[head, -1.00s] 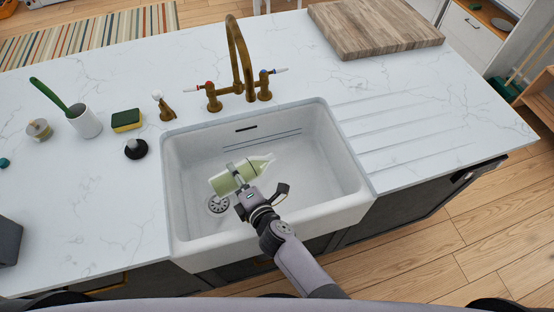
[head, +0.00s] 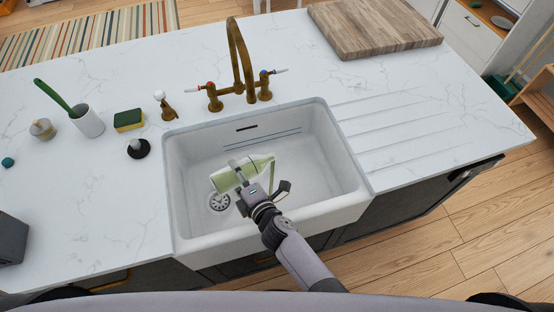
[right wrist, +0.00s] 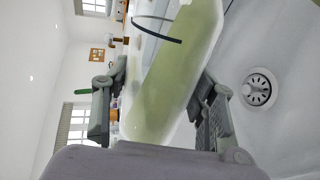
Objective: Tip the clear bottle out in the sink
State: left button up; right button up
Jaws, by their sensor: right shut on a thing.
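The clear bottle (head: 222,180) with pale green liquid is in my right gripper (head: 242,177), above the white sink basin (head: 335,190). It lies nearly on its side, its mouth toward the right. A thin green stream runs down from the mouth into the basin. In the right wrist view the bottle (right wrist: 172,75) fills the middle, green inside, between the two fingers of my right gripper (right wrist: 160,105). The gripper covers part of the bottle. My left gripper is not in view.
A brass tap (head: 240,65) stands behind the basin. A wooden board (head: 375,27) lies at the back right. The drain (head: 219,202) is in the basin floor.

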jog(key=shift+r+p, duration=0.3)
jog(key=shift+p, duration=0.05)
jog(key=shift+w+d+r+m+y, duration=0.15)
jog(key=shift+r+m+y, duration=0.1)
jog(key=shift+r+m, duration=0.35)
jog(key=shift+w+d+r+m+y, duration=0.15)
jog(key=shift+r+m+y, duration=0.1)
jog(key=shift+r+m, duration=0.35)
dwell(1.1)
jog(key=shift+s, duration=0.1)
